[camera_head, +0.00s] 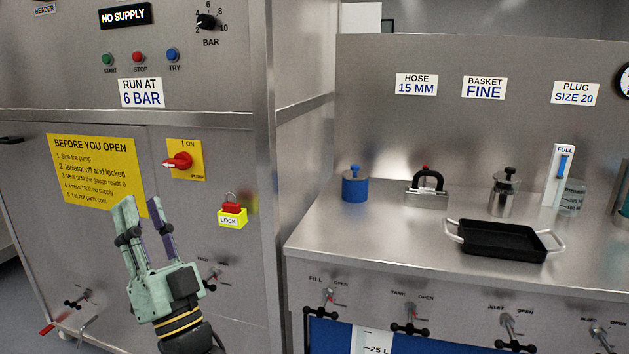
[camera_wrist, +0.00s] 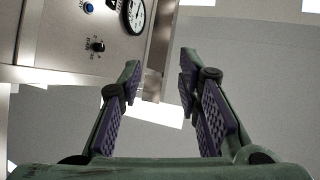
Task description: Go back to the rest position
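My gripper (camera_head: 140,212) is in front of the left steel cabinet (camera_head: 230,300), with its fingers pointing up. In the head view it hides part of the cabinet front below the yellow "Before you open" sign (camera_head: 95,165). In the wrist view the two fingers (camera_wrist: 157,85) stand apart with nothing between them, so the gripper is open and empty. Beyond the fingers the wrist view shows a tilted panel with a gauge (camera_wrist: 135,14) and a black knob (camera_wrist: 97,45), and a plain grey surface.
A red isolator switch (camera_head: 178,161) and a red padlock on a yellow lock tag (camera_head: 232,211) are close to my gripper's right. The steel bench (camera_head: 400,235) at right holds a blue weight (camera_head: 354,187), a black tray (camera_head: 497,241) and other parts. Valve handles (camera_head: 327,297) stick out below.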

